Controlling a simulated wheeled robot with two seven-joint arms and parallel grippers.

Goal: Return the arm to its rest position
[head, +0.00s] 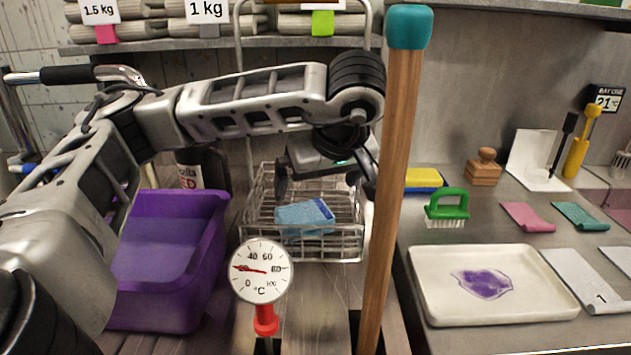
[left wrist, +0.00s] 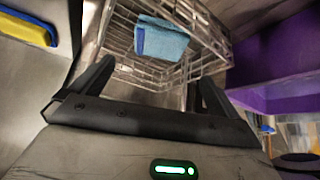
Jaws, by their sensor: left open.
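My left gripper (head: 325,178) is over the wire basket (head: 306,246), its arm coming in from the left across the head view. Its two fingers are apart with nothing between them, as the left wrist view also shows (left wrist: 150,85). A blue cloth (head: 305,214) lies in the basket, below and apart from the fingers; it also shows in the left wrist view (left wrist: 160,40). My right gripper is not in view.
A purple tub (head: 165,262) stands left of the basket. A wooden pole (head: 392,200) with a teal top rises right of it, close to my left gripper. A dial thermometer (head: 260,270) is in front. A white tray (head: 492,285) and a green brush (head: 448,207) sit on the right counter.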

